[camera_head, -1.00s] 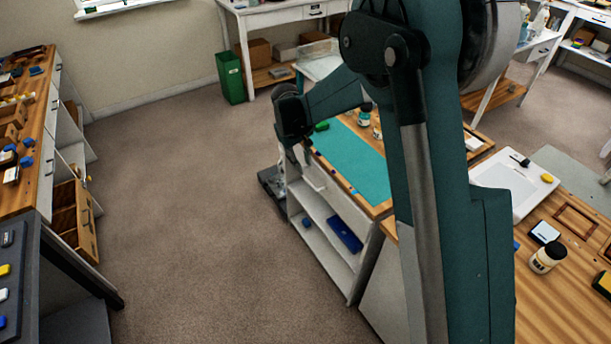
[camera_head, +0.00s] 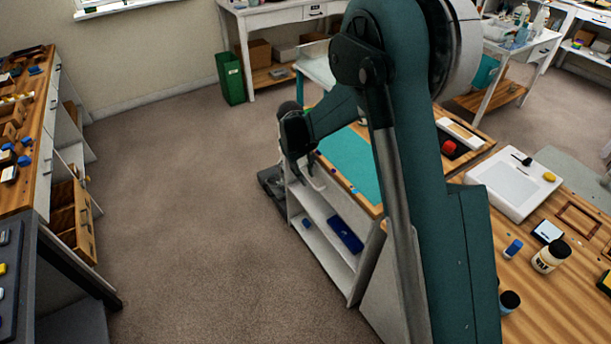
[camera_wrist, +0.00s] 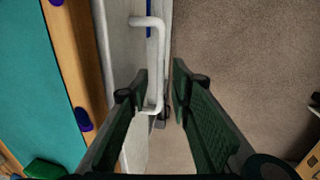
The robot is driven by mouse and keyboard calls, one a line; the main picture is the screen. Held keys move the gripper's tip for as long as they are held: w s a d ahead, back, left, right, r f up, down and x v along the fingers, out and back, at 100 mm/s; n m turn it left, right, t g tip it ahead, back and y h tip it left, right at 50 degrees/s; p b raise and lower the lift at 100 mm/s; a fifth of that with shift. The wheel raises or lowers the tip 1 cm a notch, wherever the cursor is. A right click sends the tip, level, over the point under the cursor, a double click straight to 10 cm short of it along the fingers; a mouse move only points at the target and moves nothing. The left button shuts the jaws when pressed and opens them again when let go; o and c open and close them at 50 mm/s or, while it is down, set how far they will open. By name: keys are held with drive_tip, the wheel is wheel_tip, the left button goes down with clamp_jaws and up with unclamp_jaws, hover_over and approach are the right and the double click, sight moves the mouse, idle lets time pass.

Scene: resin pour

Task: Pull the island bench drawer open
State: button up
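The island bench (camera_head: 352,288) stands in the middle of the head view, with a teal mat on its top and open shelves below. Its drawer has a white bar handle (camera_wrist: 160,62), which stands off the pale front in the wrist view. My gripper (camera_wrist: 161,75) is open, with its two dark green fingers pointing at the handle. In the wrist view the bar lies between the fingertips, nearer the left one; I cannot tell whether they touch. In the head view my wrist covers much of the drawer, and I cannot tell whether it is shut.
Clear carpet (camera_head: 190,200) lies left of the bench. A side cabinet at the left has an open wooden drawer (camera_head: 72,218). A green bin (camera_head: 231,79) stands by the wall.

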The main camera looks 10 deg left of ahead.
clamp_jaws()
drive_tip(key=shift+s, duration=0.1)
drive_tip(key=s+a, duration=1.7)
unclamp_jaws()
